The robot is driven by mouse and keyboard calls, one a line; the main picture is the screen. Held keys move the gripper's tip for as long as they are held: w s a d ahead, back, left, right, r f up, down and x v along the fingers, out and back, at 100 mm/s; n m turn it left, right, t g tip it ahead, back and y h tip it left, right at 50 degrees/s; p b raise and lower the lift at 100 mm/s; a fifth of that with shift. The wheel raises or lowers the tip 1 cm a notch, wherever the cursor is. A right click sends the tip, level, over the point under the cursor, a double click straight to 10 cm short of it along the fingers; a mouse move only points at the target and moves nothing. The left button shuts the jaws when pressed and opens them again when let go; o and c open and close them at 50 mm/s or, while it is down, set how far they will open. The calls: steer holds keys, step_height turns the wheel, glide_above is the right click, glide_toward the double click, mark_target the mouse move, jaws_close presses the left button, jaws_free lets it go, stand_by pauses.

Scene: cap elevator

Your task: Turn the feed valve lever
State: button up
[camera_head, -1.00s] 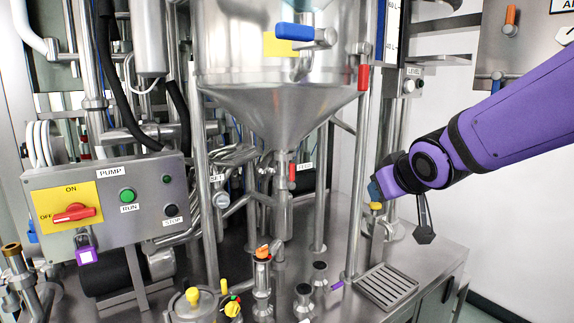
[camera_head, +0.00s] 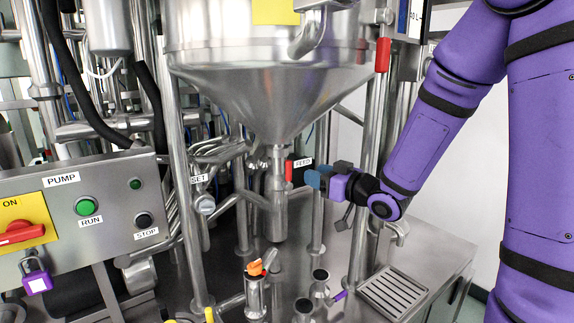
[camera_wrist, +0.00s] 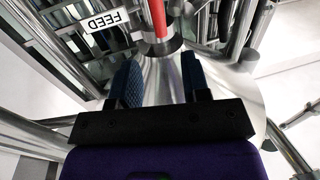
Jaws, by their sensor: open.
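The feed valve lever (camera_head: 289,172) is a short red handle standing upright on the outlet pipe below the steel cone hopper. A white FEED label (camera_head: 303,162) is beside it. In the wrist view the red lever (camera_wrist: 157,18) runs down from the top edge to a steel collar, with the FEED label (camera_wrist: 106,20) to its left. My gripper (camera_head: 312,179) comes from the right and is just right of the lever. In the wrist view my gripper (camera_wrist: 160,80) has its two blue fingers apart, nothing between them, with the lever beyond the tips. I cannot tell the exact gap.
The steel hopper (camera_head: 270,90) is above my gripper. A vertical post with a red handle (camera_head: 383,55) stands close to my arm. The pump panel (camera_head: 85,210) is at left. A drain grate (camera_head: 392,292) and several short fittings are on the bench below.

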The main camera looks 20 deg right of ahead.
mark_target(289, 182)
steer(key=x, duration=1)
jaws_close()
